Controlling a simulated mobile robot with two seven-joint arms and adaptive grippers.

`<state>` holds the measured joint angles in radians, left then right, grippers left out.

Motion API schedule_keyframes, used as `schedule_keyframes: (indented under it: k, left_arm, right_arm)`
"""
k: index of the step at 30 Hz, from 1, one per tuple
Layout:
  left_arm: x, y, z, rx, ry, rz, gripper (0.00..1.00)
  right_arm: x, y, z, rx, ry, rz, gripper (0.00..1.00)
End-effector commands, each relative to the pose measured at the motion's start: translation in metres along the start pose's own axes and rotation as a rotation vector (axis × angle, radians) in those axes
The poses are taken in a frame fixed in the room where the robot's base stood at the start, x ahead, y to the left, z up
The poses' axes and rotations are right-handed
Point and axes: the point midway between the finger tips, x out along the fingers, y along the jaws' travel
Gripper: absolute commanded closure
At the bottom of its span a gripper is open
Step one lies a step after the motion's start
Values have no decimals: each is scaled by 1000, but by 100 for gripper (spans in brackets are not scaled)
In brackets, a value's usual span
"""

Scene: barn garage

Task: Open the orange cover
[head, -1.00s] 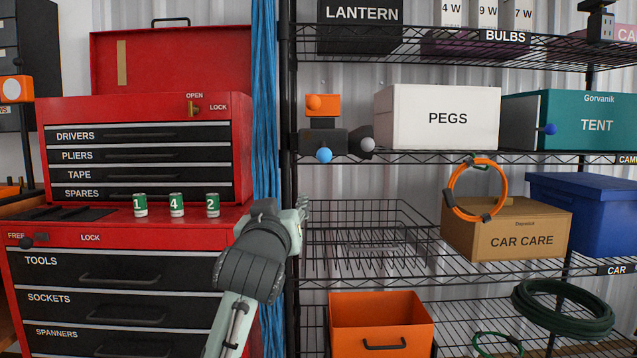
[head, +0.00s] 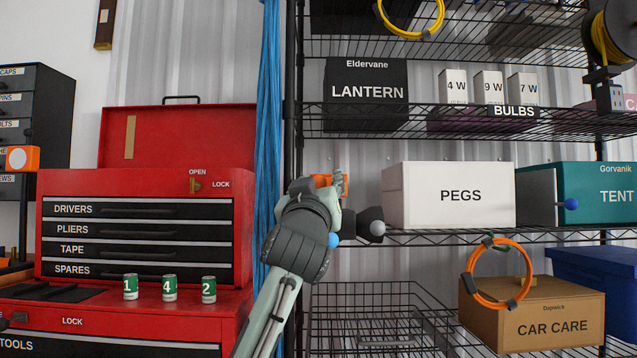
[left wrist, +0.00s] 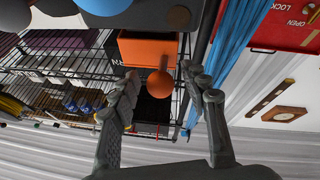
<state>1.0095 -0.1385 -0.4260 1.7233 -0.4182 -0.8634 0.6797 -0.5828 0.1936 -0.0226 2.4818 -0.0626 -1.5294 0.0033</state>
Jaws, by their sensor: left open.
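The orange cover (head: 321,180) is a small orange box-like part on a dark unit on the shelf, left of the PEGS box. My left gripper and arm hide most of it in the head view. In the left wrist view the cover (left wrist: 148,48) shows plainly, with a round orange knob (left wrist: 160,84) on its face. My left gripper (head: 338,180) is open in front of the cover. In the left wrist view the knob lies between its two fingers (left wrist: 161,78), with a gap on each side. I cannot tell whether a finger touches it. My right gripper is not in view.
A blue ball (head: 334,240) and a dark grey ball (head: 377,228) sit just below the cover. The white PEGS box (head: 450,195) stands to the right. A black rack post and blue cords (head: 270,120) are close on the left. A wire basket (head: 370,310) is below.

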Motion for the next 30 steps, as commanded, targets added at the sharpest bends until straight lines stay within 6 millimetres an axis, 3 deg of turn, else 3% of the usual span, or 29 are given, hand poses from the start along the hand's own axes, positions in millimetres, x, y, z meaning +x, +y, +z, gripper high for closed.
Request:
schedule_keyframes:
  k: [7,18,30]
  left_arm:
    - [1,0,0,0,0,-1,57]
    - [0,0,1,0,-1,-1,100]
    - [1,0,0,5,-2,1,100]
  right_arm:
    - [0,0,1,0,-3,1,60]
    - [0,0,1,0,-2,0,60]
    - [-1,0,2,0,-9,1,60]
